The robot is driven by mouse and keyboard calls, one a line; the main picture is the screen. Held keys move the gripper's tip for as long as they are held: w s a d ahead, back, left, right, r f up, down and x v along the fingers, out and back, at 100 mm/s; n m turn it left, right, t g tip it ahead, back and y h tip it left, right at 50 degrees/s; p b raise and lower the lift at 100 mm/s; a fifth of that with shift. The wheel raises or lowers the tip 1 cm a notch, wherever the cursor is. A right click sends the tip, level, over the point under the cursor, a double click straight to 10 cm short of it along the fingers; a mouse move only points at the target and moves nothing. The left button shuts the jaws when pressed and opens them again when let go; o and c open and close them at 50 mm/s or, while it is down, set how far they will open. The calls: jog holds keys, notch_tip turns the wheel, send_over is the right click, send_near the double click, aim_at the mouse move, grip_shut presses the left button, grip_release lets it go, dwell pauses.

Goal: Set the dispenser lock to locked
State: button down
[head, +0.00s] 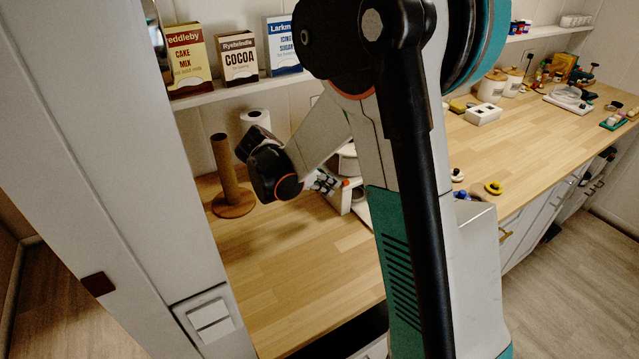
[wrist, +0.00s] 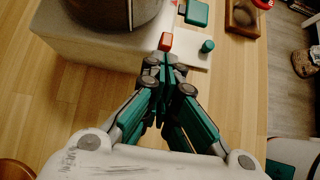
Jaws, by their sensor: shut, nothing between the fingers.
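The dispenser appears to be the white-based appliance (head: 340,200) on the wooden counter in the head view, largely hidden behind my arm. In the wrist view its pale base (wrist: 75,45) carries a dark round vessel (wrist: 110,12). A small orange-red piece (wrist: 166,41), possibly the lock, sits at the base's right corner. It also shows in the head view (head: 346,183). My gripper (wrist: 163,68) is shut and empty, its fingertips just short of the orange-red piece; whether they touch it I cannot tell. My gripper (head: 325,182) is beside the dispenser in the head view. The lock's setting is not readable.
A white plate (wrist: 190,57) with a teal knob (wrist: 208,46) lies right of the fingertips. A wooden paper-towel stand (head: 232,190) stands at the left. Boxes line the shelf (head: 215,92) above. The counter's front left (head: 270,270) is clear.

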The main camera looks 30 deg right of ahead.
aim_at(346, 183)
jog(key=shift+d+f, duration=0.25)
jog(key=shift+d, duration=0.05)
jog(key=shift+d, duration=0.95)
jog(key=shift+r, duration=0.15)
